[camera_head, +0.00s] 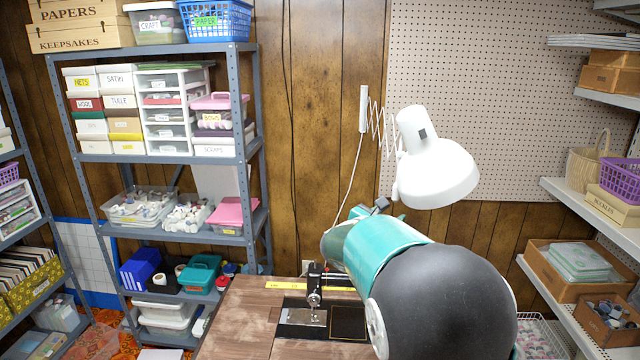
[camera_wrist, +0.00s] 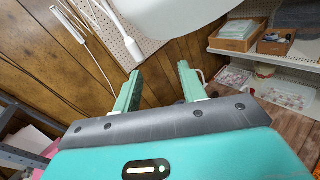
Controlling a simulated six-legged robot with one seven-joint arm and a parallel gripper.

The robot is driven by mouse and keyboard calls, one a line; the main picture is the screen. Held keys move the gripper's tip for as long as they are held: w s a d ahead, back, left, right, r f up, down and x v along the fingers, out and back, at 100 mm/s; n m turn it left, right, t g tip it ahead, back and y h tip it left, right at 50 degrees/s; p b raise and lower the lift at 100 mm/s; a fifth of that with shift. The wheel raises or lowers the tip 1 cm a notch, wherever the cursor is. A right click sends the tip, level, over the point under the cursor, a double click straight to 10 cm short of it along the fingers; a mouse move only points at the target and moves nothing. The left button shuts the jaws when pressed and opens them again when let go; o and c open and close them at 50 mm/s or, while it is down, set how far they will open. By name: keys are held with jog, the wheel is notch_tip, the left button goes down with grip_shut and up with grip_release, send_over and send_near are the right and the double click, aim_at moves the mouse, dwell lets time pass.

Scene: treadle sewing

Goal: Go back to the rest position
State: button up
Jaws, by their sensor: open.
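My gripper (camera_wrist: 158,92) shows in the wrist view with its two green fingers apart and nothing between them. Behind the fingers are wood panelling and the white lamp's underside. In the head view my teal and black arm reaches over the table and hides my gripper. The black sewing machine (camera_head: 314,297) stands on the wooden sewing table (camera_head: 238,312), just left of my arm. The table's right part is hidden behind my arm.
A white wall lamp (camera_head: 438,172) hangs close above my arm; it also shows in the wrist view (camera_wrist: 205,12). A metal shelf (camera_head: 245,150) with boxes stands at left. White shelves (camera_head: 590,210) with wooden boxes are at right. A yellow ruler (camera_head: 290,286) lies on the table.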

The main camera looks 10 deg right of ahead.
jog(key=s+d+m+g+y, duration=0.2)
jog(key=s+m+g+y, duration=0.3)
jog(key=s+m, duration=1.3)
jog(key=s+a+f+m+y, duration=0.1)
jog(key=s+a+m+y, duration=0.1)
jog(key=s+a, duration=0.2)
jog(key=s+a+f+m+y, duration=0.2)
jog(key=s+a+y, duration=0.1)
jog(key=s, duration=0.7)
jog(key=s+a+f+m+g+y, duration=0.1)
jog(key=s+a+m+y, duration=0.1)
jog(key=s+a, duration=0.3)
jog(key=s, duration=0.2)
jog(key=shift+s+a+f, duration=0.25)
jog(key=shift+s, duration=0.1)
